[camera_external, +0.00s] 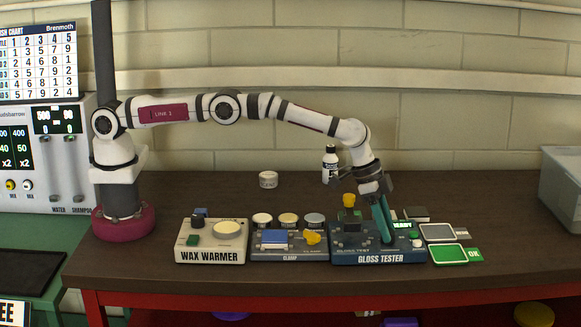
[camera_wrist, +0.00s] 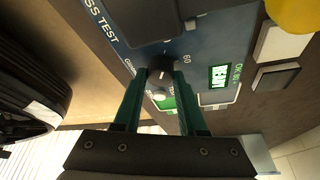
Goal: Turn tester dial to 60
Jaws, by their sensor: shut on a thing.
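The gloss tester (camera_external: 350,257) is a dark blue box at the right of the row on the counter. My gripper (camera_external: 386,238) reaches down onto its top with long green fingers. In the wrist view my gripper (camera_wrist: 160,78) is shut on the tester's small dark dial (camera_wrist: 161,65), with one finger on each side. A short pale mark shows on the dial. The fingers hide the dial in the external view. A lit green READY display (camera_wrist: 220,77) sits beside the dial.
The wax warmer (camera_external: 210,257) and the clamp unit (camera_external: 290,256) stand left of the tester. A yellow knob (camera_external: 349,200) rises behind it. A white-labelled bottle (camera_external: 330,160) and a small tin (camera_external: 268,180) stand farther back.

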